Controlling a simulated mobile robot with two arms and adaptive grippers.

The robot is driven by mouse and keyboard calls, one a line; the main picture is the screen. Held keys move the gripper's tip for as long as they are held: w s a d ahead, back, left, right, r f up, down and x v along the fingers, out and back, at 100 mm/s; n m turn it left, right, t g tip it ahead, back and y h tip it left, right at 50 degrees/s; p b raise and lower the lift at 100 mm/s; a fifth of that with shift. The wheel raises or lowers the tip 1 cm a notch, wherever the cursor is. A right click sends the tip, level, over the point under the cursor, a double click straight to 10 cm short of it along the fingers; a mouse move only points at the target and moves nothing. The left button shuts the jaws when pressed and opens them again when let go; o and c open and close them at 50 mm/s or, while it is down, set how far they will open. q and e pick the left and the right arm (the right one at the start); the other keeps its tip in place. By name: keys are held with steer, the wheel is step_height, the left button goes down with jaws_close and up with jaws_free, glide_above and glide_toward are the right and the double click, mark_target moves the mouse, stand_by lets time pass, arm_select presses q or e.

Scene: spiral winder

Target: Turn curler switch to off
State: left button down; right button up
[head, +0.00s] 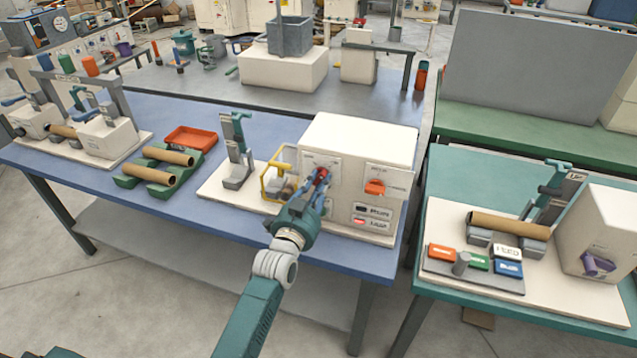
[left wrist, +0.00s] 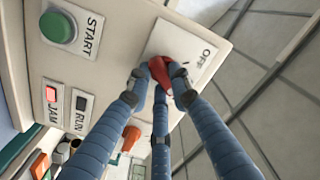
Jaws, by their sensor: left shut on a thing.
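The curler switch is a red knob (left wrist: 158,70) on a pale plate marked OFF (left wrist: 207,55) in the left wrist view. My left gripper (left wrist: 160,78) has its blue fingers closed around this knob and covers part of it. The knob's exact pointing is hard to tell. In the head view my left gripper (head: 318,185) reaches to the front of the white curler box (head: 360,140), with a bit of red showing at its fingertips. My right gripper is not in view.
A green START button (left wrist: 57,27), a red JAM light (left wrist: 51,94) and a dark RUN light (left wrist: 81,103) are near the switch. An orange control (head: 375,187) is to the right on the box. A yellow guard (head: 275,181) stands close to the left of my gripper.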

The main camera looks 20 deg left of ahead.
arm_select(q)
steer(key=n, duration=0.3)
steer(key=shift+p, duration=0.4)
steer(key=n+p, duration=0.1)
steer(key=n, duration=0.7)
steer(key=shift+r, duration=0.15)
steer(key=shift+n, duration=1.9)
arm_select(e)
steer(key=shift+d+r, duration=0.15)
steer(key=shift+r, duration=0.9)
arm_select(q)
steer(key=c, duration=1.7)
jaws_free()
steer(key=shift+c, duration=0.2)
steer(key=shift+o, duration=1)
steer(key=shift+r, duration=0.1)
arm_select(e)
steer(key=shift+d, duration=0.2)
